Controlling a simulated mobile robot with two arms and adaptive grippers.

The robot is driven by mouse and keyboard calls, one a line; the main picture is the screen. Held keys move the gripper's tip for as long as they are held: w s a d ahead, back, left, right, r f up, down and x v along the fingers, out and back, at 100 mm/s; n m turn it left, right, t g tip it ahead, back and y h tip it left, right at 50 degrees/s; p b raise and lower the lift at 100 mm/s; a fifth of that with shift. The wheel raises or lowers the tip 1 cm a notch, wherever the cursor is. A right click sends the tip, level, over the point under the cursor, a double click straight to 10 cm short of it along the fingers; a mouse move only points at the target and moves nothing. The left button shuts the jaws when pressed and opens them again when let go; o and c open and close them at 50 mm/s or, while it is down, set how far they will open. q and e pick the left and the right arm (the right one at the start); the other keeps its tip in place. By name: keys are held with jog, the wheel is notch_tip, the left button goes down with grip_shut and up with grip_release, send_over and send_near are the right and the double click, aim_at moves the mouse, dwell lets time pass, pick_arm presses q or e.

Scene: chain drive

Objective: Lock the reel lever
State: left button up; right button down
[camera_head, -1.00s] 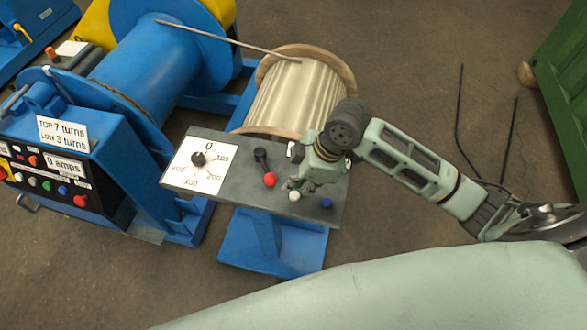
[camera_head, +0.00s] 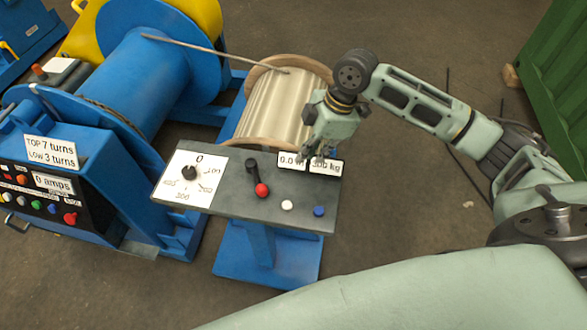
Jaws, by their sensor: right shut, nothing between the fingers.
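A black lever with a red knob (camera_head: 262,190) stands on the grey control panel (camera_head: 235,200); I take it to be the reel lever. Its knob points toward the front edge of the panel. My right gripper (camera_head: 316,158) is shut and empty. It hangs over the back right of the panel, in front of the small display plates, apart from the lever and to its right. My left gripper is not in view.
A white dial (camera_head: 186,179) sits left of the lever. A white button (camera_head: 287,205) and a blue button (camera_head: 319,211) lie to its right. Behind the panel is a wooden reel (camera_head: 275,105) of pale line. A blue winch (camera_head: 150,70) stands at the left.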

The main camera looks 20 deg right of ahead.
jog(key=p+x, duration=0.2)
jog(key=x, duration=0.7)
jog(key=shift+a+f, duration=0.2)
jog(key=shift+f, duration=0.15)
jog(key=a, duration=0.1)
jog(key=a+p, duration=0.1)
jog(key=a, duration=0.1)
jog(key=shift+w+a+f, duration=0.1)
jog(key=shift+w+f, duration=0.05)
jog(key=shift+w, duration=0.15)
jog(key=shift+a+f, duration=0.15)
jog(key=shift+a, duration=0.1)
